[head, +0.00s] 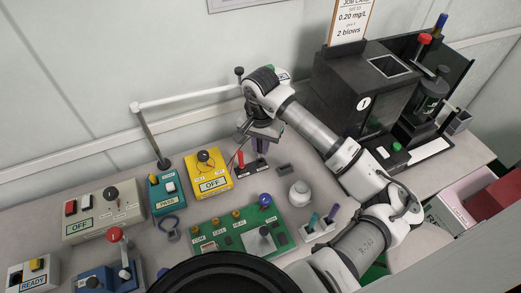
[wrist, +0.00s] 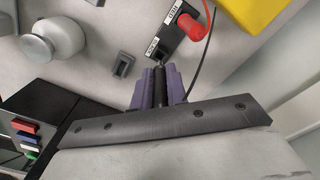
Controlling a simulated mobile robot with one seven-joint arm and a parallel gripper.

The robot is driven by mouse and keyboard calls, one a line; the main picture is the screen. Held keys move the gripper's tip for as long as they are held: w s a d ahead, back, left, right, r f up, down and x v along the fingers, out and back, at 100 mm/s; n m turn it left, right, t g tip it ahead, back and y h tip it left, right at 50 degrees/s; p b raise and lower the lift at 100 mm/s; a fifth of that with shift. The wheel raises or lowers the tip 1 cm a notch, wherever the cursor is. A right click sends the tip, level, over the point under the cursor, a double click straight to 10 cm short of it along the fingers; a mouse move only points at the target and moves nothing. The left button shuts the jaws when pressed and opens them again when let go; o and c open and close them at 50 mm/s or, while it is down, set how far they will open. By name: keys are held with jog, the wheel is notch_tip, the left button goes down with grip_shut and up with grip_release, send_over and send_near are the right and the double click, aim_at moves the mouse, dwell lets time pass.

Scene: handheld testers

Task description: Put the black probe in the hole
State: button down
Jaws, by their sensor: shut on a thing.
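My gripper (wrist: 158,88), with purple fingers, is shut on the black probe (wrist: 160,74), a slim dark piece mostly hidden between the fingers. In the head view my gripper (head: 262,142) is above the dark probe block, and the black probe cannot be made out. The dark block (wrist: 167,38) carries white labels and a red probe (wrist: 190,27) with a cable. In the head view the block (head: 252,169) and red probe (head: 240,158) are just below my gripper. The held probe's tip is close to the block's near end; I cannot tell whether it is inside a hole.
A small dark block (wrist: 123,65) with a recess lies beside the probe block. A white round jar (head: 300,193) is to the right. A yellow tester box (head: 206,174) is close on the left. A green circuit board (head: 238,232) lies in front.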

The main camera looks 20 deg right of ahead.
aim_at(260, 152)
jog(key=shift+f+p, duration=0.4)
jog(key=shift+f, duration=1.4)
jog(key=shift+f, duration=0.15)
jog(key=c, duration=1.4)
grip_release()
jog(key=shift+r, duration=0.3)
notch_tip(260, 152, up, 12)
jog(key=b, duration=0.3)
jog(key=shift+f+b, duration=0.1)
jog(key=shift+b, duration=0.3)
